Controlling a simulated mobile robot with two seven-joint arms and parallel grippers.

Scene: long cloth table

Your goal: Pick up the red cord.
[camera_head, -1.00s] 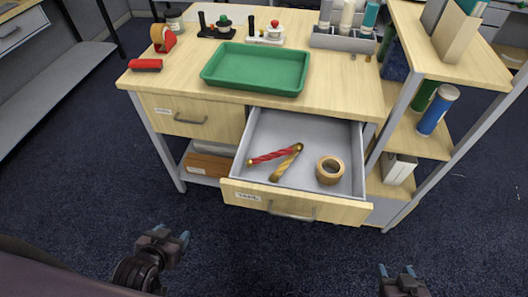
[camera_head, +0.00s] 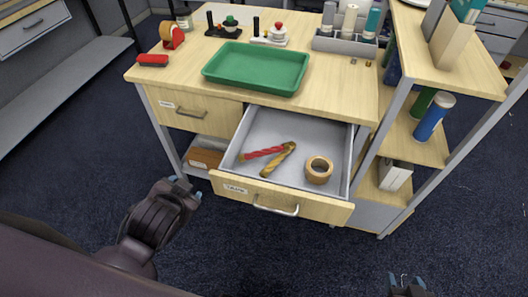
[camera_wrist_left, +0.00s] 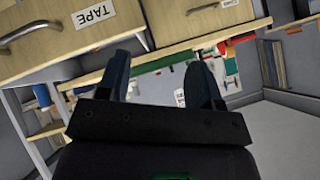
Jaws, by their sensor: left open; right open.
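The red cord (camera_head: 262,153) lies in the open drawer (camera_head: 283,122), on its left side. Its right end meets a yellow-brown cord (camera_head: 278,160) that lies at an angle to it. My left gripper (camera_head: 185,187) is open and empty, in front of the desk and to the left of the drawer, apart from the cord. In the left wrist view its two dark fingers (camera_wrist_left: 162,82) stand apart with nothing between them; the cord does not show there. My right gripper (camera_head: 407,281) is open and empty at the bottom edge, well away from the drawer.
A tape roll (camera_head: 319,170) sits in the drawer's right part. The drawer front (camera_head: 280,200) sticks out from the desk. A green tray (camera_head: 257,67) stands on the desktop above. A shelf unit with a blue bottle (camera_head: 434,116) is at right. The floor in front is clear.

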